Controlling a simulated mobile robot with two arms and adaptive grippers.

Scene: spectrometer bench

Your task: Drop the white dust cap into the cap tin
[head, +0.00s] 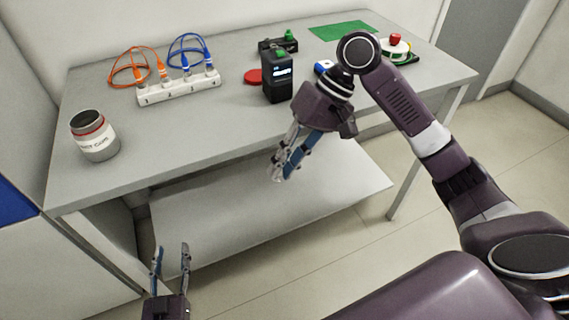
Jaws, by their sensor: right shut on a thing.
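The cap tin (95,136) is a grey can with a red band and a white label, upright at the left end of the table. My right gripper (279,176) points down in front of the table's front edge, well to the right of the tin. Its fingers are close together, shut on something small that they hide. The white dust cap cannot be made out anywhere on the table. My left gripper (171,249) is open and empty, low in front of the table, below the tabletop.
A white numbered strip (180,87) with orange and blue cables stands at the back left. A black device (278,80) with a lit screen stands mid-table, beside a red disc (253,76). A green mat (342,31) lies at the back. The table front between tin and device is clear.

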